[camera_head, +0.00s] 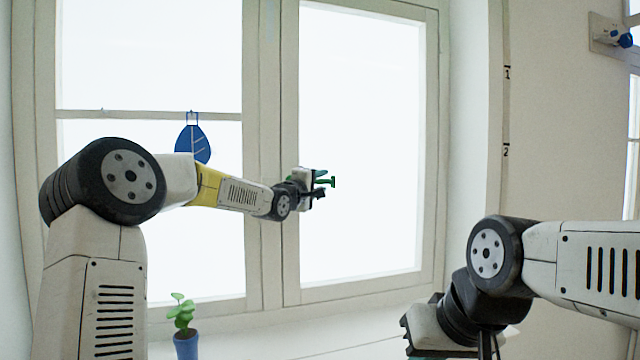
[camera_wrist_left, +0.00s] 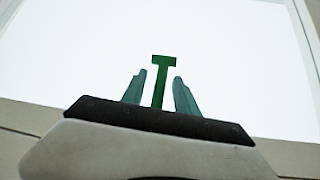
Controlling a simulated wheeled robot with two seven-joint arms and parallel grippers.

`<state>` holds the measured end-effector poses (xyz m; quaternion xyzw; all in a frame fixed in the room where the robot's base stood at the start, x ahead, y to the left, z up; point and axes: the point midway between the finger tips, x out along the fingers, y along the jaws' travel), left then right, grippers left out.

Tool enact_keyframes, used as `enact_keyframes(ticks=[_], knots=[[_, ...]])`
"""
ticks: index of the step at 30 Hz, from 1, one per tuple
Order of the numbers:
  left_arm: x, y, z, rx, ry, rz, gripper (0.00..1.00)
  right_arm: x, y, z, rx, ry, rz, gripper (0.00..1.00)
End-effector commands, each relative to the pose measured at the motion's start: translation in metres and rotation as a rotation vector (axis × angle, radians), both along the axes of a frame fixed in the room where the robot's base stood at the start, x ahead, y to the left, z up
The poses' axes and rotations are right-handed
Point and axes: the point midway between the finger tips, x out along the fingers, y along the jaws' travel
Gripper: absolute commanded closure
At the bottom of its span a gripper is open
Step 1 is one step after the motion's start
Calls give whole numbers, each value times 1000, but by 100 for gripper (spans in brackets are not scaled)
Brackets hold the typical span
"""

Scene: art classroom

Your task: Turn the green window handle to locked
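The green window handle (camera_head: 332,182) is at the right-hand window sash, in front of the bright pane. It points sideways to the right in the head view. In the left wrist view the handle (camera_wrist_left: 163,63) is a T shape, its stem running between my fingers. My left gripper (camera_head: 320,184) is around the handle, with teal fingers on either side. In the wrist view the left gripper (camera_wrist_left: 160,78) is open, with a gap between each finger and the stem. The handle's mount is hidden behind the gripper. My right gripper (camera_head: 440,340) is low, its fingers cut off by the frame's bottom edge.
A small plant in a blue pot (camera_head: 186,346) stands on the sill (camera_head: 330,330) below. A wall-mounted board with blue knobs (camera_head: 606,36) is at upper right.

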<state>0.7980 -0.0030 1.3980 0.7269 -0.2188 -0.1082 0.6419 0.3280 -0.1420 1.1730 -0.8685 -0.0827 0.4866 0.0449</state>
Motion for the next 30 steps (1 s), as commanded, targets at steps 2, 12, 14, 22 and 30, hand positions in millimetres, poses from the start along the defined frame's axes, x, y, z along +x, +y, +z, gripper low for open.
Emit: enact_keyframes(ticks=[2,12,14,22,30], knots=[[0,0,0,0,0,0,72,0,0,0,0,0,0,100],[0,0,0,0,0,0,100,0,0,0,0,0,0,100],[0,0,0,0,0,0,100,0,0,0,0,0,0,100],[0,0,0,0,1,0,100,0,0,0,0,0,0,100],[0,0,0,0,1,0,100,0,0,0,0,0,0,100]])
